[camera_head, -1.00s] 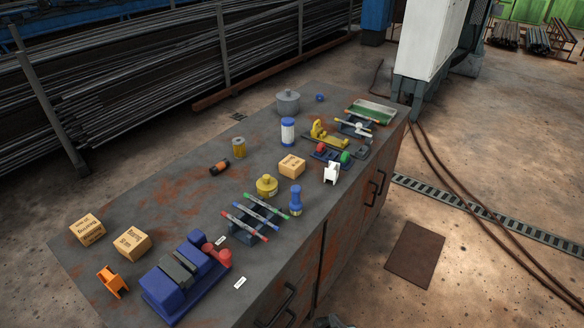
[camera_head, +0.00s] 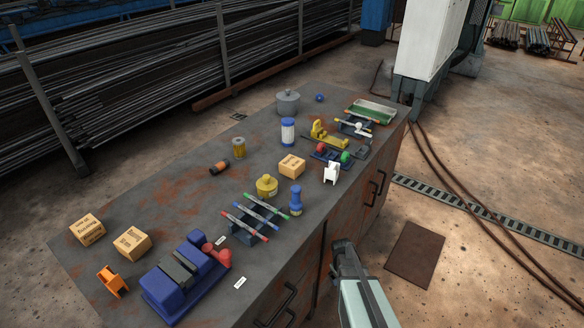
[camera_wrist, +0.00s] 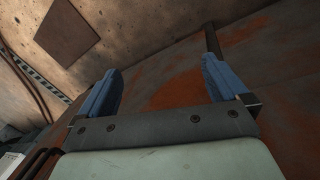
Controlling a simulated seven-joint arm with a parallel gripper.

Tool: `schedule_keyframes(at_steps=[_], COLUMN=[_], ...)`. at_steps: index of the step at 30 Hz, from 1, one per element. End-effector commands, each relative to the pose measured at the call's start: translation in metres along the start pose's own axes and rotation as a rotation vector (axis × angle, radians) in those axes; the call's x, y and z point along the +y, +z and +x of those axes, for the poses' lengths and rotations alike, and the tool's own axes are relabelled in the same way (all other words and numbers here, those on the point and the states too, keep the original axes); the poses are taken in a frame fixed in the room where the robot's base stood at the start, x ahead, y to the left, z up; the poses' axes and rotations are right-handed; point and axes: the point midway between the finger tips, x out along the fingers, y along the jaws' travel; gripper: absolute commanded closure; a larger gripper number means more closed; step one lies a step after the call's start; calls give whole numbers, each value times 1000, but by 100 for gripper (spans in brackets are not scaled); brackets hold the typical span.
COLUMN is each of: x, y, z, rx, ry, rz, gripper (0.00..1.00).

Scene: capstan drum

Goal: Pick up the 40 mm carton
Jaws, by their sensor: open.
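Three tan cardboard cartons with dark print stand on the workbench. One carton (camera_head: 87,229) is at the far left, a second carton (camera_head: 132,243) is just right of it, and a third carton (camera_head: 292,166) is near the bench middle. The print is too small to tell which is the 40 mm one. My gripper (camera_head: 343,252) is in front of the bench's cabinet side, well away from all three cartons. In the wrist view its two blue fingers (camera_wrist: 164,80) are apart with nothing between them. No carton shows there.
On the bench (camera_head: 165,195) are a blue capstan device (camera_head: 185,275), an orange holder (camera_head: 112,282), a marker rack (camera_head: 250,220), a yellow pot (camera_head: 267,186) and a blue bottle (camera_head: 296,201). The floor in front holds a brown mat (camera_head: 414,255).

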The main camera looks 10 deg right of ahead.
Motion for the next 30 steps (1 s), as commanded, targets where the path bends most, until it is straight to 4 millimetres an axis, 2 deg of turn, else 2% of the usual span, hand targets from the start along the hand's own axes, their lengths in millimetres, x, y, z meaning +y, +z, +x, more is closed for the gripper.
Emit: schedule_keyframes(at_steps=[1,9,17,24,27,30], x=[27,145,254,359,384,393], y=[-19,-82,-124,-152,-166,-184], z=[-5,-52,-112,-188,-225,-262], rx=[34,166,243,280,279,271], ry=[37,234,432,640,704,742], rz=[-18,-137,-243,-350,-414,-489], gripper=[0,0,0,0,0,0])
